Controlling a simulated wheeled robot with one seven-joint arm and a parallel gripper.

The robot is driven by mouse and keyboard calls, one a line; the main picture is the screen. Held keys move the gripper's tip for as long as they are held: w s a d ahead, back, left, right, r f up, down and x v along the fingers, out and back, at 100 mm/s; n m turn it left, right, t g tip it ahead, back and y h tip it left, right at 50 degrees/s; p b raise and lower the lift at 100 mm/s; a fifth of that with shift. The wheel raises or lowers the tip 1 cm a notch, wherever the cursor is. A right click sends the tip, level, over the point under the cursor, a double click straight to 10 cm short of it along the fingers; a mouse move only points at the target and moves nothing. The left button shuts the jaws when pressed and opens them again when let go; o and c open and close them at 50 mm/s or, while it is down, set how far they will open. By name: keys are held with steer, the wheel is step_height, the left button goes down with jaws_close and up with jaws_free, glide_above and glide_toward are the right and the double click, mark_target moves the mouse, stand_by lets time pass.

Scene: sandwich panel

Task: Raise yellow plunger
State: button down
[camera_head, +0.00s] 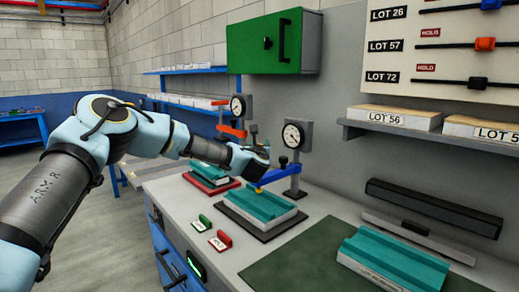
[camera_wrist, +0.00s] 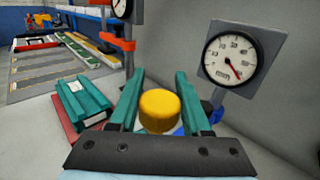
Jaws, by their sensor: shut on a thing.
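The yellow plunger (camera_wrist: 159,110) shows in the wrist view as a rounded yellow knob between the two teal fingers of my gripper (camera_wrist: 160,85), which is shut on it. A teal block on a white base (camera_head: 260,203) lies below my gripper.
A second gauge stand with a red arm (camera_head: 231,130) stands farther back. A green wall cabinet (camera_head: 262,45) hangs above. Another teal block (camera_head: 395,258) sits on the dark green mat at right.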

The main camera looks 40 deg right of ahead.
steer(key=c, duration=0.6)
jaws_free()
steer(key=shift+r, duration=0.4)
steer(key=shift+o, duration=1.2)
steer(key=shift+f, duration=0.15)
steer(key=b+v, duration=0.4)
steer(key=v, duration=0.6)
steer(key=shift+s+a+b, duration=0.25)
steer(key=shift+a+b, duration=0.05)
steer(key=shift+a, duration=0.05)
